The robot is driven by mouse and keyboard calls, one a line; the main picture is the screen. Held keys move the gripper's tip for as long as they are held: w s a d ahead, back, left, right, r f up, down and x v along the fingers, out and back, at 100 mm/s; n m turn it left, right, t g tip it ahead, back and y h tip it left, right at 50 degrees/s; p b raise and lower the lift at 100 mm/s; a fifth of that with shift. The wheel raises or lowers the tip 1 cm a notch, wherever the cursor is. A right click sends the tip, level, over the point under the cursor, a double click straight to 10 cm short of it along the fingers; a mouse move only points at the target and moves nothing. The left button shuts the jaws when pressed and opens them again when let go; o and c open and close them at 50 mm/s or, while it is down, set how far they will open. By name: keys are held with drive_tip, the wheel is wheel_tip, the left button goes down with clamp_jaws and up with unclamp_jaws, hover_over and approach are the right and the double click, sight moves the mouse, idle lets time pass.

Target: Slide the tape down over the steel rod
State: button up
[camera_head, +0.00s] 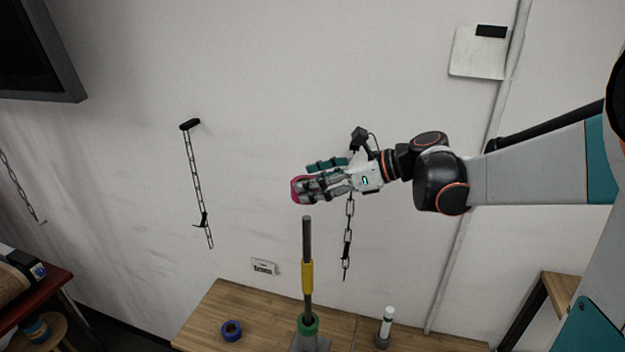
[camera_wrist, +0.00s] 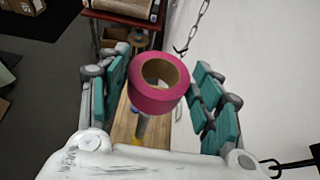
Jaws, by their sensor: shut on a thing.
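My gripper (camera_head: 308,186) is shut on a pink roll of tape (camera_head: 297,190), held in the air at the fingertips. In the wrist view the tape (camera_wrist: 150,101) sits between the teal finger pads, with its brown cardboard core and round hole showing. The steel rod (camera_head: 306,238) stands upright on the table, its grey top bare. In the head view the rod's tip is below the tape and apart from it. A yellow roll (camera_head: 307,277) is around the rod's middle, and a green roll (camera_head: 308,325) is around its foot. In the wrist view the tape hides most of the rod.
A blue tape roll (camera_head: 231,331) lies on the wooden table (camera_head: 215,305) left of the rod. A white bottle with a green band (camera_head: 387,322) stands to the right. Chains hang on the wall behind, one (camera_head: 348,235) behind my gripper.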

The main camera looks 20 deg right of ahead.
drive_tip(key=shift+f, duration=0.1)
drive_tip(key=shift+f+b, duration=2.3)
drive_tip(key=shift+f, duration=0.2)
drive_tip(key=shift+f+b, duration=16.45)
drive_tip(key=shift+f, duration=3.85)
drive_tip(key=o, duration=1.1)
drive_tip(key=shift+s, duration=0.1)
